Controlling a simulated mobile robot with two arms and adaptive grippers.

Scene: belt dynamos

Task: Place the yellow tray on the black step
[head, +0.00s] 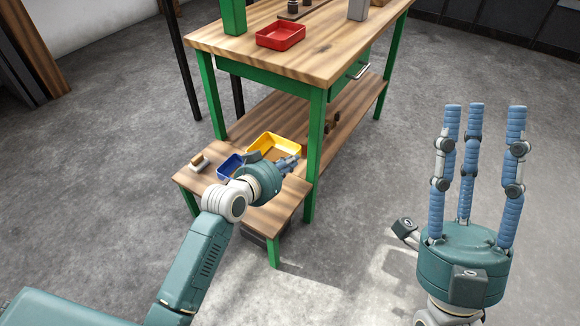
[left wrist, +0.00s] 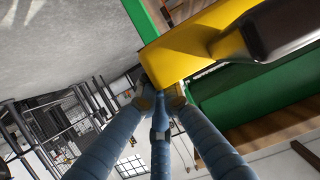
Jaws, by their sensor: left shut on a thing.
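The yellow tray (head: 272,138) is over the low wooden bench's far right part, beside the large workbench's leg. My left gripper (head: 292,163) is shut on its near edge; the arm hides part of the tray. In the left wrist view the fingers (left wrist: 161,97) meet at the corner of the yellow tray (left wrist: 178,52). I cannot tell whether the tray rests on the wood. A dark object (head: 256,238) on the floor under the low bench is mostly hidden; I cannot tell if it is the black step. My right gripper (head: 485,107) is open and empty, fingers pointing up.
A blue tray (head: 230,166) and a small wood-topped object (head: 200,161) lie on the low bench (head: 275,212). The green-framed workbench (head: 330,50) stands behind, with a red tray (head: 280,36) on top. Its leg (head: 314,150) is close to my left gripper. Open floor lies around.

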